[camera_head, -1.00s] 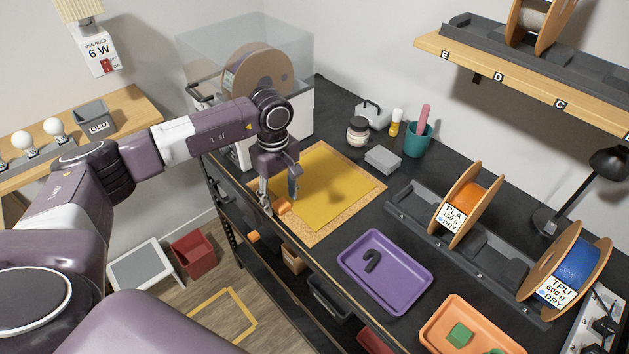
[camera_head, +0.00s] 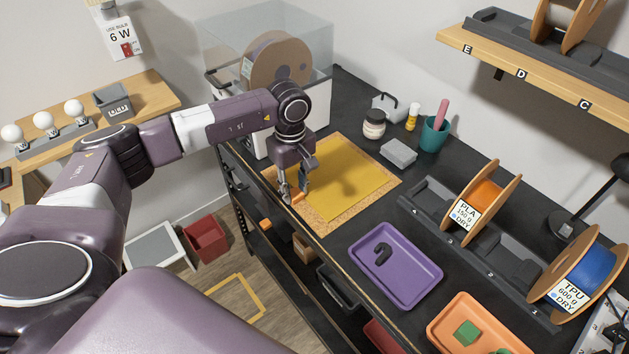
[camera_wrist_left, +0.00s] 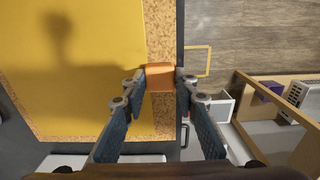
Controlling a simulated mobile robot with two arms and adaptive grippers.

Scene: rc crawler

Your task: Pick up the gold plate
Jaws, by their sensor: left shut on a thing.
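The gold plate (camera_head: 352,182) is a flat yellow sheet lying on a cork mat (camera_head: 324,227) on the black bench. It fills the left of the left wrist view (camera_wrist_left: 70,85). An orange tab (camera_wrist_left: 160,70) sits at the plate's edge, over the cork. My left gripper (camera_head: 293,197) points down at the plate's near left edge. Its fingertips (camera_wrist_left: 160,80) are shut on the orange tab, one on each side. I see no clear gap between plate and mat. My right gripper is not in view.
A purple tray (camera_head: 417,291) with a dark hook-shaped part lies right of the mat. An orange tray (camera_head: 440,331) and spool holders are further right. A clear-lidded printer (camera_head: 325,100) stands behind my left arm. A grey box (camera_head: 398,152) and jar (camera_head: 374,126) sit beyond the mat.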

